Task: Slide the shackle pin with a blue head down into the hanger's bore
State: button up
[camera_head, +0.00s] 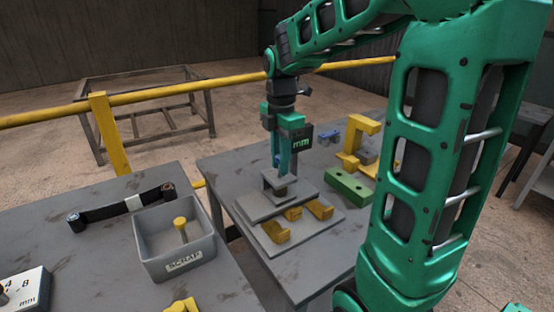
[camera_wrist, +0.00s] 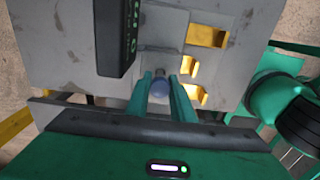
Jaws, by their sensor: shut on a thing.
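My gripper (camera_head: 281,168) points down over the grey hanger (camera_head: 270,184), which stands on a stepped grey plate (camera_head: 262,207) on the right table. In the wrist view the two green fingers are shut on the shackle pin with a blue head (camera_wrist: 159,84). The round blue head shows between the fingertips. The pin's shank is hidden in the wrist view and I cannot make it out in the head view. The hanger's bore is hidden too, so I cannot tell how far the pin is in it.
Yellow blocks (camera_head: 276,232) lie on the plate's front. A green block (camera_head: 347,187) and a yellow C-shaped bracket (camera_head: 351,160) stand to the right. On the left table, a grey scrap bin (camera_head: 156,264) holds a yellow-headed pin (camera_head: 181,226). A yellow rail (camera_head: 190,90) runs behind.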

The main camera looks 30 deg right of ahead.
jog(key=shift+f, duration=0.6)
jog(key=o, duration=1.5)
jog(key=shift+c, duration=0.2)
jog(key=shift+r, duration=0.15)
jog(key=shift+r, duration=3.35)
